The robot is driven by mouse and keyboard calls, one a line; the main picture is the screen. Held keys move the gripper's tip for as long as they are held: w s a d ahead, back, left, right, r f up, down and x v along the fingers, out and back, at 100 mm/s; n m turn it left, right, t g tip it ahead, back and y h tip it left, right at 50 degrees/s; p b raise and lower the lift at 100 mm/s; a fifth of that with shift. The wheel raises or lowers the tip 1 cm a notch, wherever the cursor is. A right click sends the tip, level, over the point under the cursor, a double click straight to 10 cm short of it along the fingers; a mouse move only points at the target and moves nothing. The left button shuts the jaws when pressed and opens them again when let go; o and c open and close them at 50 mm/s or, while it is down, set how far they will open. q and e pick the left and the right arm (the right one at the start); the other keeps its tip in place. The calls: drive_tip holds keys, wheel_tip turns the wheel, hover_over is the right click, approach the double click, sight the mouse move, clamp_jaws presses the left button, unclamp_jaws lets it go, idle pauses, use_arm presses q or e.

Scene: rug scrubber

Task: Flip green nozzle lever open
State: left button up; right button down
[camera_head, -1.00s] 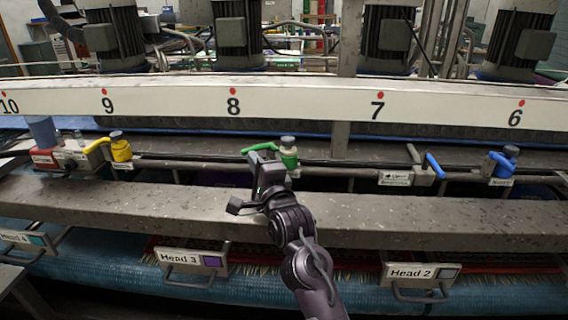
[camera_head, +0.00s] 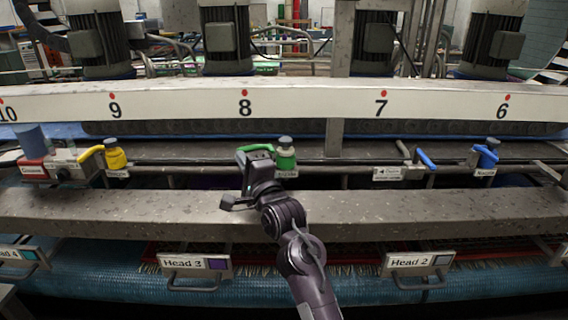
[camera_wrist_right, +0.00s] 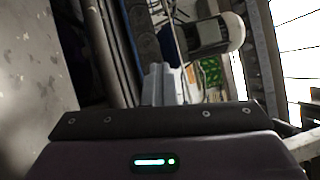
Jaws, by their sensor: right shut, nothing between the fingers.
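The green nozzle (camera_head: 286,160) stands on the pipe behind the grey beam, below the number 8, with a grey cap on top. Its green lever (camera_head: 254,148) points left from the nozzle. My right gripper (camera_head: 258,157) is shut and empty, just in front of and below the lever, partly covering the space between lever and pipe. I cannot tell whether it touches the lever. In the right wrist view, the shut fingers (camera_wrist_right: 159,84) point into the machine; the lever cannot be made out clearly there. My left gripper is not in view.
A yellow nozzle (camera_head: 115,160) stands to the left, a blue lever (camera_head: 426,160) and a blue nozzle (camera_head: 486,158) to the right. The long grey beam (camera_head: 400,215) runs across in front of the pipe. Large motors (camera_head: 226,40) stand behind the numbered white rail (camera_head: 310,104).

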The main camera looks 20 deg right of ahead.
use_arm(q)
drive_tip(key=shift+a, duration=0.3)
use_arm(e)
drive_tip(key=shift+s+d+r, duration=0.1)
drive_tip(key=shift+r, duration=0.05)
drive_tip(key=shift+s, duration=0.15)
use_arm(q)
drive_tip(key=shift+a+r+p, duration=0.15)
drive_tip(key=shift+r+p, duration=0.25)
use_arm(e)
drive_tip(key=s, duration=0.2)
drive_tip(key=s+f, duration=0.1)
drive_tip(key=s, duration=0.4)
drive_tip(key=shift+d+f, duration=0.25)
drive_tip(key=shift+d, duration=0.1)
drive_tip(key=shift+s, duration=0.15)
